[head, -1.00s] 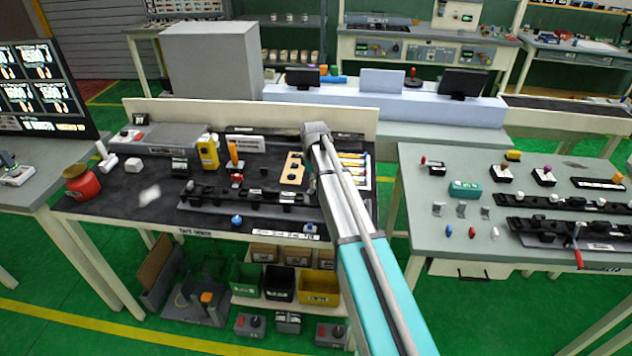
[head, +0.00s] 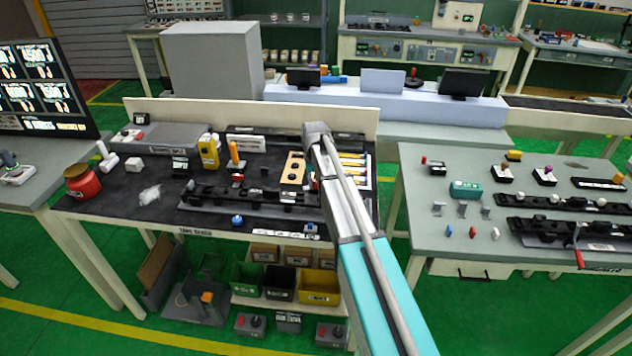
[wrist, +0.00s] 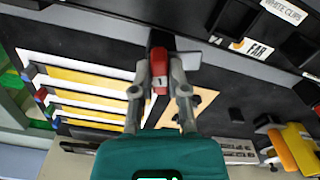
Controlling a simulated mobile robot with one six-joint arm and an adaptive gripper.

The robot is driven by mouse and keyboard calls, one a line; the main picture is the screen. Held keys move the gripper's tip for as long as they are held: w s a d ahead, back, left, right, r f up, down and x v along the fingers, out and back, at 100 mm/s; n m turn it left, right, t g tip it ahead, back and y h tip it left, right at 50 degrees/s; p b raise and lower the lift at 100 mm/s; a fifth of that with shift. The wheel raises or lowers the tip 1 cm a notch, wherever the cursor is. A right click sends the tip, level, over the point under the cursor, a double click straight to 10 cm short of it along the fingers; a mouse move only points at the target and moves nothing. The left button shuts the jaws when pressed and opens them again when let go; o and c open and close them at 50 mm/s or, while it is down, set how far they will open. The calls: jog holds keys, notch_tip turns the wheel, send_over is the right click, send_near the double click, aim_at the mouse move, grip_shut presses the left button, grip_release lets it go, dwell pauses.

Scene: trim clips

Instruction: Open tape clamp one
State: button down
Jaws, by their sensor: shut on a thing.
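A red clamp piece (wrist: 159,70) marked "1" shows in the middle of the wrist view, at the end of a dark bar. My gripper (wrist: 160,88) has its two fingers on either side of the red piece and is shut on it. Whether the clamp has lifted cannot be told. White and yellow strips (wrist: 90,83) lie just left of the fingers. In the head view the strips (head: 352,168) lie at the right end of the dark bench, and my arm hides the clamp and fingertips.
A wooden board with holes (head: 293,168) lies beside the strips. A black fixture rail (head: 250,198) runs along the front of the dark bench (head: 120,207). A yellow device (head: 208,151) stands further left. A second table (head: 415,165) with parts stands right, across a gap.

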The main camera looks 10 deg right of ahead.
jog(key=shift+m, duration=0.5)
jog(key=c, duration=0.6)
grip_release()
jog(key=shift+c, duration=0.2)
jog(key=s, duration=2.9)
jog(key=shift+d+n, duration=0.15)
jog(key=shift+n, duration=0.15)
jog(key=shift+w, duration=0.1)
